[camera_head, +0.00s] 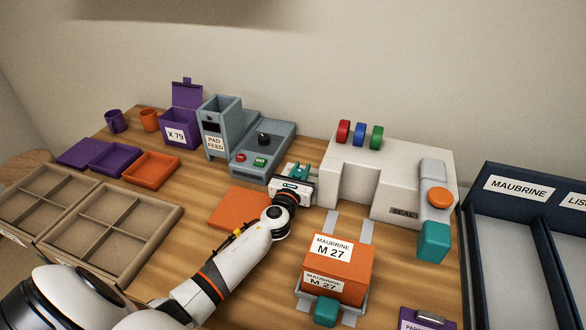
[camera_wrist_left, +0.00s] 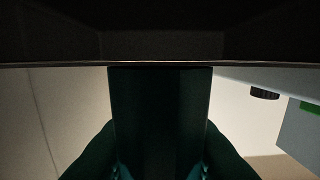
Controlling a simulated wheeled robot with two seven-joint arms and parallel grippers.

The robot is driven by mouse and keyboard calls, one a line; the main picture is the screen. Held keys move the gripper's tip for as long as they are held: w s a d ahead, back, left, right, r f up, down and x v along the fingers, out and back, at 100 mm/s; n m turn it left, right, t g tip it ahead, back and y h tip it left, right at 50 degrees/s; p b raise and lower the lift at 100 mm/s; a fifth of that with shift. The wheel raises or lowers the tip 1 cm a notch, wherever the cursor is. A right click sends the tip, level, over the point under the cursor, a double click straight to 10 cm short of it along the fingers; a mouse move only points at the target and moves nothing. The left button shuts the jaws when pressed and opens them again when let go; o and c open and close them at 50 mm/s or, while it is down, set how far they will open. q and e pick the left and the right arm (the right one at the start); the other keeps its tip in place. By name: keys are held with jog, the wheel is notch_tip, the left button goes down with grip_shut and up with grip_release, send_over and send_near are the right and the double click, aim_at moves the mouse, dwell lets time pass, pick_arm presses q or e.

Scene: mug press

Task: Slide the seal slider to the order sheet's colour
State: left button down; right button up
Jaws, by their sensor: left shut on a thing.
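My left gripper (camera_head: 293,190) is at the left end of the white press (camera_head: 345,195), shut on a teal handle (camera_head: 301,172), which I take to be the seal slider. In the left wrist view the handle (camera_wrist_left: 160,120) fills the space between the dark fingers. My right gripper is not in view.
An orange box (camera_head: 340,268) marked MAUBRINE M 27 sits before the press. A grey-blue console (camera_head: 262,150) is behind my gripper, and an orange pad (camera_head: 238,207) lies left of it. Brown divided trays (camera_head: 110,230) are at left, dark bins (camera_head: 500,250) at right.

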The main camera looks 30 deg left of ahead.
pick_arm(q)
jog(key=c, duration=1.2)
grip_release()
jog(key=shift+a, duration=0.1)
jog(key=shift+c, duration=0.2)
jog(key=v, duration=1.2)
